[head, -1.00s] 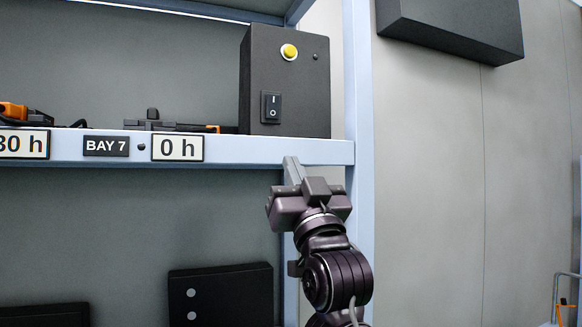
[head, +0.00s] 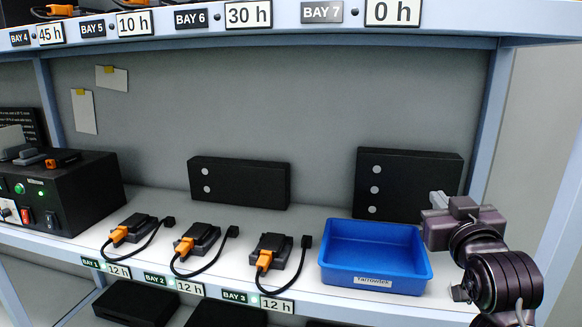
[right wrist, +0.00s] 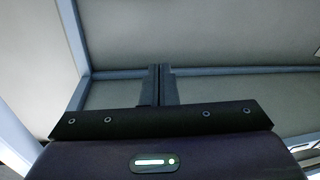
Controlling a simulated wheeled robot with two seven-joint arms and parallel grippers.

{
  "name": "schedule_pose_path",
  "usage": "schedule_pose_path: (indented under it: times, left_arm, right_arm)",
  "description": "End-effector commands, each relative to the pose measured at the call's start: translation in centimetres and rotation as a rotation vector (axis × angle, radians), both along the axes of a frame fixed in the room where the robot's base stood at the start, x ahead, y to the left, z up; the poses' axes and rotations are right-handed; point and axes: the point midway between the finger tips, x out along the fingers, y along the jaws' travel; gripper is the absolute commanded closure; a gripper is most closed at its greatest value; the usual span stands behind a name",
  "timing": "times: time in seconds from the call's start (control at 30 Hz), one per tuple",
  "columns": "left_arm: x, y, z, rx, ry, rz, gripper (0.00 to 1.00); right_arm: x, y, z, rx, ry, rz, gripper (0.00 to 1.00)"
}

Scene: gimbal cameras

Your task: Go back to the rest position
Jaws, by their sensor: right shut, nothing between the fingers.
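My right gripper (head: 438,198) is in the head view at the right, in front of the shelf's right end and just right of the blue tray. Its two fingers are together and hold nothing. In the right wrist view the closed fingers (right wrist: 161,85) point up, with grey panels and pale blue frame bars beyond them. My left gripper is in neither view.
An empty blue tray (head: 376,283) stands on the shelf. Several battery packs with orange plugs, one of them a pack (head: 270,250), line up left of it. A black charger box (head: 70,190) stands at the left. A shelf post (head: 493,120) rises beside my right arm.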

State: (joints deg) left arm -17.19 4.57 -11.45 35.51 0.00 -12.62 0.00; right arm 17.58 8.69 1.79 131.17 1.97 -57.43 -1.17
Motion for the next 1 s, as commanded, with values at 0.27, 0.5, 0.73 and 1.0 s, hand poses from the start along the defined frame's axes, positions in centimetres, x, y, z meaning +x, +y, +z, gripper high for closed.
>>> schedule_pose_path:
  times: [0.27,0.5,0.73,1.0]
  left_arm:
    - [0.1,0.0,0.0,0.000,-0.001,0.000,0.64]
    - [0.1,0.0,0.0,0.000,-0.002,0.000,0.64]
    - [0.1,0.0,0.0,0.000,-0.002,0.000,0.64]
    - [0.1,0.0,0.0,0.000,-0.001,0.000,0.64]
  right_arm:
    - [-6.2,3.6,-20.5,0.012,0.575,0.056,1.00]
    - [-14.9,5.6,-31.0,0.022,0.955,0.091,1.00]
    - [-22.1,6.8,-36.0,0.030,1.204,0.114,1.00]
    - [-23.7,7.4,-43.0,0.032,1.322,0.122,1.00]
